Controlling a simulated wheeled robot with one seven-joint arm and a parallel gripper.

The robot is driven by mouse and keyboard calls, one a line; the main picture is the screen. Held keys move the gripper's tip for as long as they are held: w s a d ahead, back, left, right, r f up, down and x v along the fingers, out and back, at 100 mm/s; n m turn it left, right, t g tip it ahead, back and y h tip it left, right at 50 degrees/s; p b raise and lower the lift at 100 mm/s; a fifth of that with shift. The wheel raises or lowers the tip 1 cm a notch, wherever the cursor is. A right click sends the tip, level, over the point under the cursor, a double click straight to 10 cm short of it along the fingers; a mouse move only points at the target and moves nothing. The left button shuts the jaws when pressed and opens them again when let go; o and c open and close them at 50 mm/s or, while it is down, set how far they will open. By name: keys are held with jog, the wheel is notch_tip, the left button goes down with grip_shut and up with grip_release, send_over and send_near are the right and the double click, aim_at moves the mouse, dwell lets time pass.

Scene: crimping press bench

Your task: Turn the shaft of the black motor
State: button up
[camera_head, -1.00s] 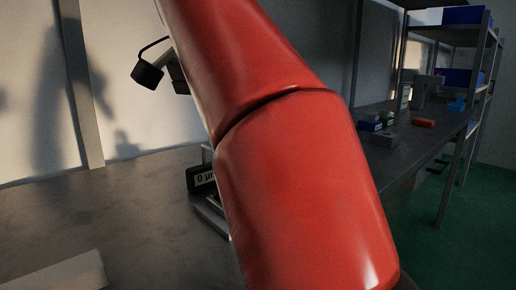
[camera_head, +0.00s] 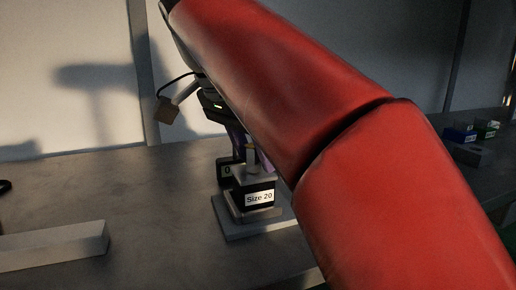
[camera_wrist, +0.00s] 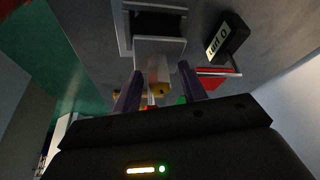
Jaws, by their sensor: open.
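The black motor (camera_head: 260,199) stands upright on a grey base plate (camera_head: 232,229) in the head view, with a white "Size 20" label on its front. Its grey top shows in the wrist view (camera_wrist: 149,48), with the black body beyond. The brass-coloured shaft (camera_head: 252,153) rises from the top; it also shows in the wrist view (camera_wrist: 154,76). My gripper (camera_head: 253,160) is open above the motor. In the wrist view its two purple fingers (camera_wrist: 160,72) stand either side of the shaft, with gaps visible. The exact fingertip height against the shaft is unclear.
A small black display box (camera_wrist: 229,38) stands close beside the motor. A long grey block (camera_head: 55,246) lies on the bench (camera_head: 150,195) at left. Blue and green bins (camera_head: 460,133) stand at the right back. My red arm hides much of the right side.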

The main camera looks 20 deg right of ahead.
grip_shut()
jog(key=shift+n, duration=0.4)
